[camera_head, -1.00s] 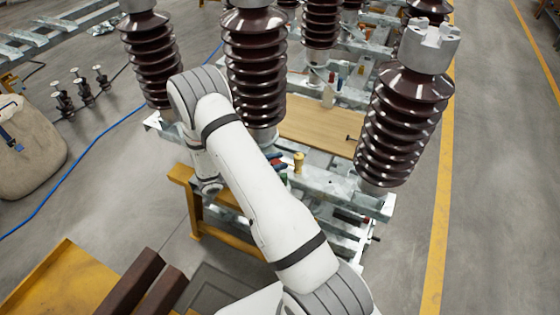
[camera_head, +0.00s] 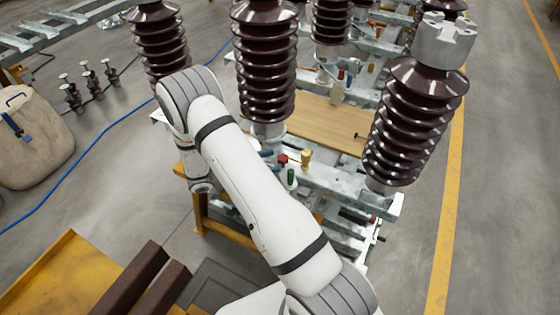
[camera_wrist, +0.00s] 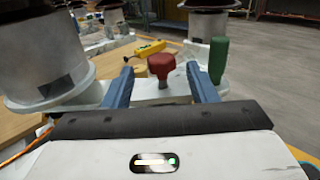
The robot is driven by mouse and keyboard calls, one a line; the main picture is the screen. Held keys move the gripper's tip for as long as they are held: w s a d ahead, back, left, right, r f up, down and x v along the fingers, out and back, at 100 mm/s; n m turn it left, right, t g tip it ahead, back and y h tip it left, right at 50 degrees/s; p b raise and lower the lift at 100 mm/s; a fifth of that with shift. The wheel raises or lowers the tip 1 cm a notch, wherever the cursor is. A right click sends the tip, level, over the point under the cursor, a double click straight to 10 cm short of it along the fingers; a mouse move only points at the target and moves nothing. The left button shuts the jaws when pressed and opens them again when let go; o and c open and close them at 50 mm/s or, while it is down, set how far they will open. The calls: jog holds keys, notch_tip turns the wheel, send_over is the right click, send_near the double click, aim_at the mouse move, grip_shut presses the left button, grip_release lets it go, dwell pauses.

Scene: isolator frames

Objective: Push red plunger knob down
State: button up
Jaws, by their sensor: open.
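The red plunger knob (camera_wrist: 162,68) stands upright on a pale metal beam in the wrist view, ahead of my gripper and between the lines of its fingers. It also shows small in the head view (camera_head: 283,160), beside my forearm. My gripper (camera_wrist: 162,85) is open, with its two blue fingers apart and nothing held between them. The fingers point toward the knob; whether they touch it I cannot tell.
A green handle (camera_wrist: 218,58) stands close to the right finger. A yellow tool (camera_wrist: 150,48) lies behind the knob. A large grey insulator base (camera_wrist: 48,50) is at the left. In the head view, a yellow post (camera_head: 305,157) and brown ribbed insulators (camera_head: 408,120) surround the wooden board (camera_head: 325,122).

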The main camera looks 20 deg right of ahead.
jog(key=a, duration=0.3)
jog(key=shift+w, duration=0.15)
dwell(0.3)
jog(key=s+d+r+m+g+y, duration=0.1)
jog(key=s+r+m+g+y, duration=0.1)
jog(key=s+r+m+y, duration=0.95)
jog(key=s+a+r+m+t+y, duration=0.5)
jog(key=s+r, duration=0.4)
jog(key=r, duration=0.2)
jog(key=shift+s+a+t+y, duration=0.25)
jog(key=shift+t+y, duration=0.4)
jog(key=shift+t, duration=0.55)
jog(key=shift+w+r, duration=0.1)
jog(key=shift+c, duration=0.4)
